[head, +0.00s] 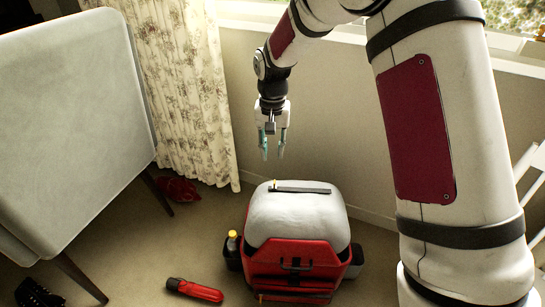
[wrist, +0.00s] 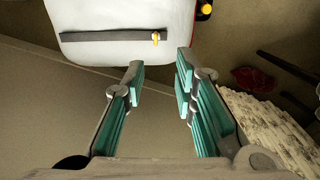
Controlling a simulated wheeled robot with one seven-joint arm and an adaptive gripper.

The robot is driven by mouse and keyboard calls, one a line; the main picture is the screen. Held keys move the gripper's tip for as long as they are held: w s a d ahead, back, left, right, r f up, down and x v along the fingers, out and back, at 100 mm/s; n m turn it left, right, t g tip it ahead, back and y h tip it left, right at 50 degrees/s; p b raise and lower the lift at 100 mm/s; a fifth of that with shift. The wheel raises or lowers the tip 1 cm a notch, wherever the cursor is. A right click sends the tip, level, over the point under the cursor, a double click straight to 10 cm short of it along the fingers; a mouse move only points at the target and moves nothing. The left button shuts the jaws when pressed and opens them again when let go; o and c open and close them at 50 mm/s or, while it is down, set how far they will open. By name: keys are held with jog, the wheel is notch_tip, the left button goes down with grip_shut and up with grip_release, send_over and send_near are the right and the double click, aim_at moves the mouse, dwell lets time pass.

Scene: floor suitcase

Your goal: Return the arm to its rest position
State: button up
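My gripper (head: 272,146) hangs pointing down above and behind a red and white suitcase-like bag (head: 298,218) on the floor. Its two fingers are apart with nothing between them; in the wrist view my gripper (wrist: 160,78) also shows a clear gap between teal finger pads. The bag's white top (wrist: 110,18) lies beyond the fingertips in the wrist view. A dark flat bar (head: 300,190) with a small yellow piece at one end lies on that top, apart from the fingers.
A large grey-white panel on legs (head: 75,120) stands at the left. A floral curtain (head: 185,90) hangs by the wall. A red flashlight-like object (head: 195,290) lies on the floor. A yellow-capped bottle (head: 233,242) sits at the bag's left side. Dark shoes (head: 38,294) lie lower left.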

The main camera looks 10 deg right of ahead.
jog(key=shift+r, duration=0.1)
dwell(0.3)
jog(key=s+d+r+n, duration=0.1)
jog(key=s+d+r, duration=0.2)
jog(key=s+r, duration=0.55)
jog(key=s+d+r, duration=0.3)
jog(key=s+r, duration=0.5)
jog(key=s, duration=0.2)
jog(key=s+d+n, duration=0.1)
jog(key=s+d, duration=0.2)
jog(key=s, duration=2.2)
notch_tip(320, 180, up, 35)
jog(key=t+p, duration=0.4)
jog(key=p, duration=2.8)
jog(key=shift+w+f+n, duration=0.15)
jog(key=shift+f+n, duration=0.05)
jog(key=shift+n, duration=0.2)
jog(key=shift+w+d, duration=0.1)
